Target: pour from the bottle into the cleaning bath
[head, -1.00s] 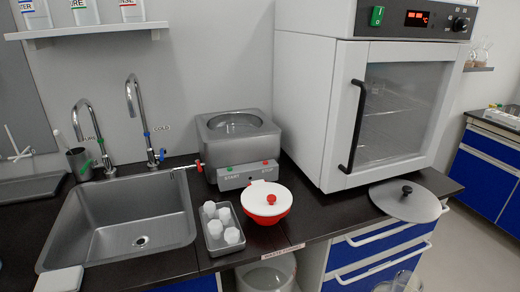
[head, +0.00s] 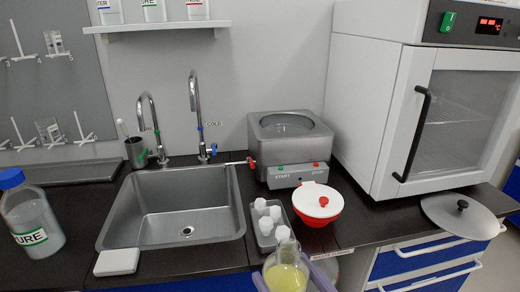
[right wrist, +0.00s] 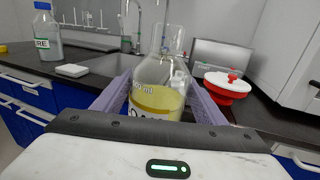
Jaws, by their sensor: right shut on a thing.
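A clear glass bottle (head: 286,279) with yellow liquid shows at the bottom edge of the head view, partly cut off. My right gripper (head: 295,275) is shut on it, with purple fingers at its two sides. In the right wrist view the bottle (right wrist: 157,98) stands about upright between the fingers, its label partly hidden. The cleaning bath (head: 262,150) is a grey metal box with a round opening at the back of the counter, beyond the bottle. Its front carries green and red buttons. The bottle is apart from the bath. My left gripper is not in view.
The sink (head: 180,205) lies left, a blue-capped bottle (head: 32,222) farther left. The oven (head: 440,120) and a round lid (head: 460,214) are right.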

